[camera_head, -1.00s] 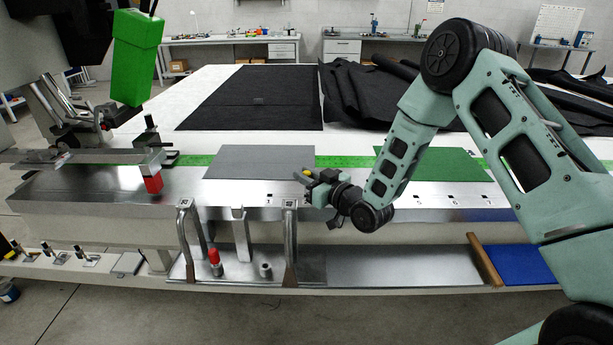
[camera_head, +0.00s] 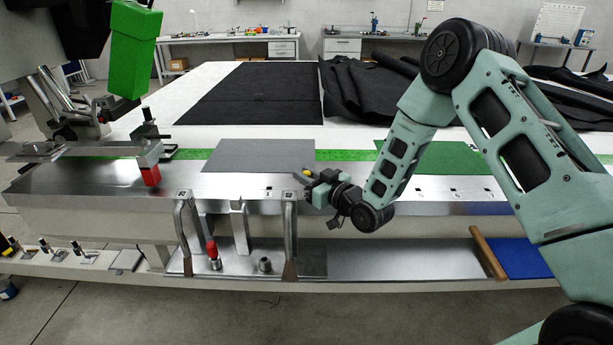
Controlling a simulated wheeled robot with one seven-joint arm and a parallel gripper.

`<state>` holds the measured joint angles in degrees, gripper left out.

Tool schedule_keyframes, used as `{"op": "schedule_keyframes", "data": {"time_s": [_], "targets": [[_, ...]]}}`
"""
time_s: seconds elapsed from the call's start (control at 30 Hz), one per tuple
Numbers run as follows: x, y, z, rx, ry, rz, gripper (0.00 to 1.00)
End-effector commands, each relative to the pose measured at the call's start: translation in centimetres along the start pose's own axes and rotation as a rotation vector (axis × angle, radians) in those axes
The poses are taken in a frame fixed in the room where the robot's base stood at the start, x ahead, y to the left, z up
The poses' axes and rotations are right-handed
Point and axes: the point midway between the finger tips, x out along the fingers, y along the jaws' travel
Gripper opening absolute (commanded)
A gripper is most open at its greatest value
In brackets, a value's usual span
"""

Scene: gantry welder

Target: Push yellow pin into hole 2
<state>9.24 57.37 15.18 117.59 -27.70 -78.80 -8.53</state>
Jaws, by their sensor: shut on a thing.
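My gripper (camera_head: 308,181) is at the front edge of the long metal bench, just right of the grey sheet's near corner. It is shut on the yellow pin (camera_head: 306,173), of which only a small yellow part shows. The pin's lower end and its tilt cannot be made out. A row of small dark marks or holes runs along the metal strip (camera_head: 390,188). One marked 1 (camera_head: 268,189) lies left of my gripper, and several lie to the right. Hole 2 cannot be picked out; my gripper and arm may hide it.
A grey sheet (camera_head: 262,155) and a green sheet (camera_head: 430,158) lie on the bench. Bent metal handles (camera_head: 289,232) stand in front of it, with a red-topped lever (camera_head: 211,250) below.

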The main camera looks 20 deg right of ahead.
Motion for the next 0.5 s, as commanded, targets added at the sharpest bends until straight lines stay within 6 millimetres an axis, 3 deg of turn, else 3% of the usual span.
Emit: {"op": "schedule_keyframes", "data": {"time_s": [0.27,0.3,0.37,0.5], "targets": [[0.01,0.0,0.8,0.0,0.0,0.0,0.0],[0.01,0.0,0.72,0.0,0.0,0.0,0.26],[0.01,0.0,0.66,0.0,0.0,0.0,0.42],[0.01,0.0,0.66,0.0,0.0,0.0,0.46]]}}
